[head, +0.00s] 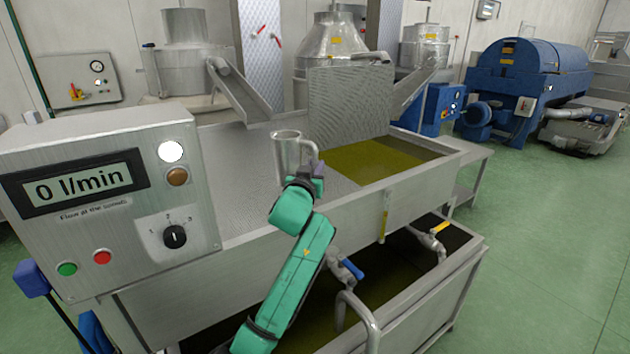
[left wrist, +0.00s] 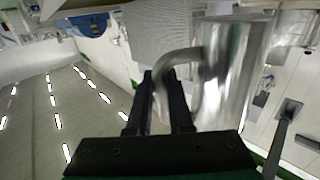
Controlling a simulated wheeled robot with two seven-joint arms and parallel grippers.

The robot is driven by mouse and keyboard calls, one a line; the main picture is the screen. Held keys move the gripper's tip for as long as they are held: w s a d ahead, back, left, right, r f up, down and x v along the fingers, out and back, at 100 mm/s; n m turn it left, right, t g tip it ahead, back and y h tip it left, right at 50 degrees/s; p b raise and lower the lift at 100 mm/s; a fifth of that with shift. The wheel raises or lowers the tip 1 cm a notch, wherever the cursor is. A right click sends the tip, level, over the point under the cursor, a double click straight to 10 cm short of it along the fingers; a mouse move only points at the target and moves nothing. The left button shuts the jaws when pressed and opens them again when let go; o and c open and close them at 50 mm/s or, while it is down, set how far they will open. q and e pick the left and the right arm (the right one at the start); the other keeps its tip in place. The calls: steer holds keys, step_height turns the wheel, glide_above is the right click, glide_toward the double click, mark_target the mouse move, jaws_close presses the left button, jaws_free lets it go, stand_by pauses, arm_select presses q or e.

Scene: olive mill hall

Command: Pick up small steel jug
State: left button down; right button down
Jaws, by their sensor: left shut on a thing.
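The small steel jug (head: 286,153) is a shiny open-topped cylinder with a curved handle on its right side. It is upright in the head view, in front of the perforated steel deck. My left gripper (head: 317,174) is shut on the jug's handle. The left wrist view shows the jug (left wrist: 238,75) large on the right, with its handle between the two dark fingers of the gripper (left wrist: 168,82). The jug's base is partly hidden by my gripper, and I cannot tell whether it touches anything. My right gripper is not in view.
A steel tank (head: 270,225) spans the middle, with green-gold oil (head: 372,160) at its right end and an upright perforated panel (head: 350,103) behind. A control box (head: 105,195) reading "0 l/min" stands at left. Valves and pipes sit below right. Green floor (head: 545,240) is clear at right.

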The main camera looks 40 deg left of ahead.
arm_select(q)
step_height(320, 180, up, 14)
steer(key=shift+f, duration=0.2)
stand_by(0.4)
stand_by(0.5)
